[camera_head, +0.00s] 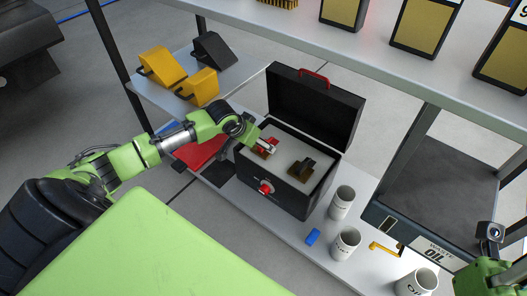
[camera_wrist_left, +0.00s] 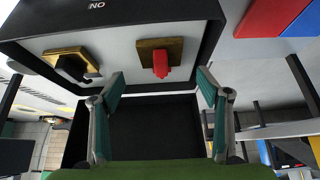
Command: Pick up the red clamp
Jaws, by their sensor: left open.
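The red clamp (camera_wrist_left: 161,62) stands on a small brown base (camera_wrist_left: 150,45) inside the black toolbox (camera_head: 292,190); it also shows in the head view (camera_head: 273,142), partly covered by my gripper. My left gripper (camera_wrist_left: 161,72) is open, with one finger on each side of the clamp in the wrist view. It is not closed on it; whether the fingers touch it, I cannot tell. In the head view my left gripper (camera_head: 265,147) is over the left part of the toolbox. Only part of my right arm shows at the lower right edge.
A black clamp (camera_head: 302,166) on a brown base sits beside the red one. The toolbox lid (camera_head: 314,108) stands open behind. A shelf (camera_head: 400,75) overhangs.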

